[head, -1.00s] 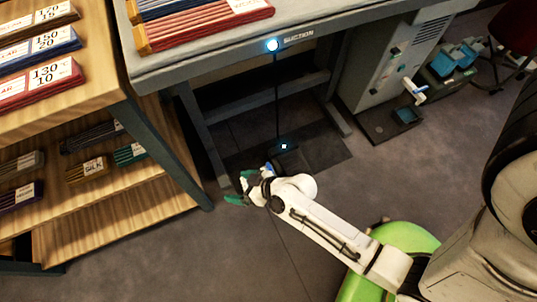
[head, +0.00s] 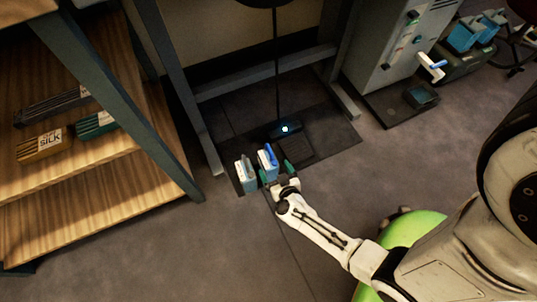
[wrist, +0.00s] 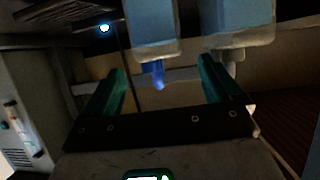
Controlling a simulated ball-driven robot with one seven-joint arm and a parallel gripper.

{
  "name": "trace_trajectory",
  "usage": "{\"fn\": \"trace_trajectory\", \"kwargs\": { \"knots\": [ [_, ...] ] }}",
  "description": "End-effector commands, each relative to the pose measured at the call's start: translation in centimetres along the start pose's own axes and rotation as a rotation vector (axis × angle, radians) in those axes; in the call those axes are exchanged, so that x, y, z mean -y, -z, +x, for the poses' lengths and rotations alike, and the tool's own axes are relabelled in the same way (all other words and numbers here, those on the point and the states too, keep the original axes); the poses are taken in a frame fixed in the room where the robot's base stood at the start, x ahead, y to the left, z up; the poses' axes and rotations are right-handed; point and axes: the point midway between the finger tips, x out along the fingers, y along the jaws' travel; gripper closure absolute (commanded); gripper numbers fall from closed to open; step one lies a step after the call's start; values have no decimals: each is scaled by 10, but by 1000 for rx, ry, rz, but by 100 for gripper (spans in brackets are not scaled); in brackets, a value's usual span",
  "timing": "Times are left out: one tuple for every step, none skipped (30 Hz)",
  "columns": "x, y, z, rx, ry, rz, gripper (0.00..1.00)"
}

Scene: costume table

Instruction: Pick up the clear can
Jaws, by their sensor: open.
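I see no readable label, so I cannot tell which is the clear can. My gripper (head: 277,170) is open and low, right at the blue-topped can. The wrist view appears upside down. There the blue-topped can (wrist: 150,30) lies beyond the gap between the green fingers (wrist: 163,85), and the grey-topped can (wrist: 238,22) is beyond the right finger. Contact is not visible.
A black pedal (head: 296,150) and a lit spot lie on the mat (head: 335,138) behind my gripper. Table legs (head: 184,95) and a wooden shelf (head: 100,190) stand left. A grey machine (head: 385,60) stands back right. Floor in front is clear.

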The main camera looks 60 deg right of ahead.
Motion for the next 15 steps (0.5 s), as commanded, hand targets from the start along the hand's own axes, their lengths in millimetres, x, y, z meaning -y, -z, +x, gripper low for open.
{"fn": "trace_trajectory", "kwargs": {
  "knots": [
    [0, -2, 10, -2, -1, 2, 8],
    [0, -2, 14, -2, -1, 2, 8],
    [0, -2, 18, -1, 0, 1, 8],
    [0, -1, 20, -1, 0, 1, 8],
    [0, -1, 22, -1, 0, 1, 8],
    [0, -1, 26, -2, 0, 2, 8],
    [0, -1, 29, -2, -1, 3, 8],
    [0, 0, 32, -2, -1, 2, 8],
    [0, 0, 38, -3, 0, 3, 8],
    [0, 0, 43, -3, 0, 3, 8],
    [-1, 1, 48, -4, -1, 3, 8],
    [-1, 2, 54, -3, 0, 4, 8],
    [-1, 2, 58, -2, 0, 3, 8],
    [-1, 2, 62, -2, -1, 2, 8],
    [-1, 2, 66, -2, -1, 3, 8]
  ]
}}
